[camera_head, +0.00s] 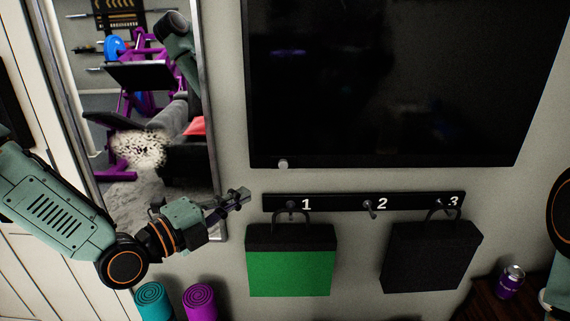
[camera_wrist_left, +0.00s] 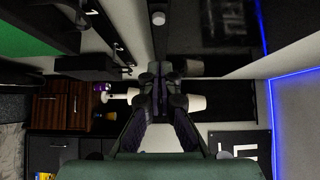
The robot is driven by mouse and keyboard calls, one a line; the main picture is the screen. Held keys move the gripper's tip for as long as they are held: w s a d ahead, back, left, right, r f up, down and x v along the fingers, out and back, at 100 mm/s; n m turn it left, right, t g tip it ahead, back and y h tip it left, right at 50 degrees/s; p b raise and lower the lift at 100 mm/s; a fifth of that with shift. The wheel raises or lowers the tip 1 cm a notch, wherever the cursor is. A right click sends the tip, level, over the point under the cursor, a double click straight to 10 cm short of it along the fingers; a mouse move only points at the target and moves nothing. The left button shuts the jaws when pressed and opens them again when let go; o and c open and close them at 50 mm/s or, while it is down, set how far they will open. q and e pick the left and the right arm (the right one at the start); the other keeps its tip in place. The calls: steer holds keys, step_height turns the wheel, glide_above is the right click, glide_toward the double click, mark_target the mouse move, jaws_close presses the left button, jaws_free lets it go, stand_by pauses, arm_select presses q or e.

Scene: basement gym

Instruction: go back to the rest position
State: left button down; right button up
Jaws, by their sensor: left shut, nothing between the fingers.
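My left gripper (camera_head: 238,197) is shut and empty. It is in front of the wall, just left of the hook rail (camera_head: 335,204), and its fingers also show together in the left wrist view (camera_wrist_left: 160,92). A green bag with a dark top (camera_head: 290,272) hangs by its handle at hook 1, to the lower right of the gripper. A black bag (camera_head: 430,262) hangs at hook 3. Hook 2 (camera_head: 369,208) is bare. Part of my right arm shows at the right edge of the head view; its gripper is out of the picture.
A mirror (camera_head: 214,190) stands behind my left arm. A dark screen (camera_head: 390,80) is above the rail. Teal (camera_head: 153,300) and purple (camera_head: 200,302) rolled mats stand below my left arm. A purple can (camera_head: 510,281) stands on a wooden surface at the lower right.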

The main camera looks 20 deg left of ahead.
arm_select(q)
steer(key=s+f+n+g+y+b, duration=0.2)
steer(key=s+f+n+g+y, duration=0.15)
steer(key=f+n, duration=0.75)
steer(key=s+f+n+g+y+b, duration=0.15)
steer(key=s+f+n+g, duration=0.3)
steer(key=f+n, duration=0.6)
steer(key=s+f+n+g+y+b, duration=0.1)
steer(key=s+f+g+b, duration=0.2)
steer(key=s+f, duration=0.6)
steer(key=s+f+n+g+y+b, duration=0.1)
steer(key=s+f+g+y+b, duration=0.1)
steer(key=s+f, duration=0.8)
steer(key=s+g+b, duration=0.1)
steer(key=s+g, duration=0.1)
steer(key=s, duration=0.3)
steer(key=shift+s+f+n+g+y, duration=0.15)
steer(key=shift+f+n+g+y, duration=0.15)
steer(key=shift+n+g, duration=0.1)
